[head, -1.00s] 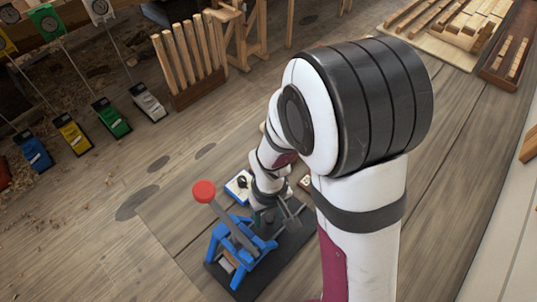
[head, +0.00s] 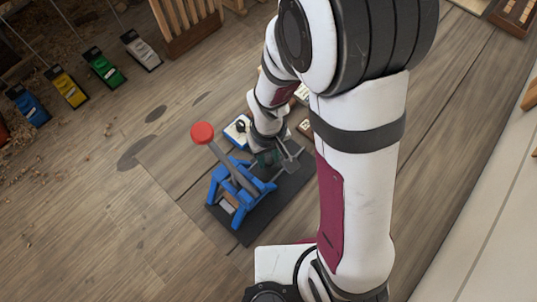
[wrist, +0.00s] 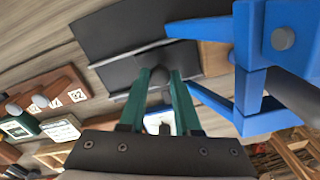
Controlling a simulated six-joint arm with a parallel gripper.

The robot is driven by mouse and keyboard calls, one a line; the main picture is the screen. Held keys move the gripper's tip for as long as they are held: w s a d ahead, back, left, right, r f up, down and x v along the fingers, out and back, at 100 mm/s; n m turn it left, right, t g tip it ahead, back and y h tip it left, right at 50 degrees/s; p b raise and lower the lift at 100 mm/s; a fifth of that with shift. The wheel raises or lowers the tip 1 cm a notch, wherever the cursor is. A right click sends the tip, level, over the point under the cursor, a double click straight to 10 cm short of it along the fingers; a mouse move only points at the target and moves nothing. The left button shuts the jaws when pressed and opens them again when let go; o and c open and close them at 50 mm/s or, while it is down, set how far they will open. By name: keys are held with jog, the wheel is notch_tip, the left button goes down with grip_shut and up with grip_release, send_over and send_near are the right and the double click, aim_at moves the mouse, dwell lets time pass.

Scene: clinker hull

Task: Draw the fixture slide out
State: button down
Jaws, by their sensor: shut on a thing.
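The fixture is a blue frame (head: 232,190) with a grey lever topped by a red knob (head: 202,133), on a black base (head: 246,232). In the wrist view the blue frame (wrist: 250,60) stands at the right. The grey slide (wrist: 130,92) runs as a low rail across the dark base. A dark round knob (wrist: 160,76) sits between my green fingertips. My gripper (wrist: 160,80) is shut on this knob. In the head view my gripper (head: 268,158) is at the fixture's far right side, and my wrist partly hides the slide.
A brown board with knobs and number tags (wrist: 48,92) and a white card (wrist: 60,129) lie left in the wrist view. Blue, yellow, green and white blocks (head: 103,68) stand in a row at the upper left. The floor left of the fixture is clear.

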dwell(0.9)
jog(key=w+d, duration=0.7)
jog(key=shift+a, duration=0.1)
jog(key=c, duration=0.6)
grip_release()
jog(key=shift+r, duration=0.1)
notch_tip(320, 180, up, 16)
jog(key=shift+f, duration=0.2)
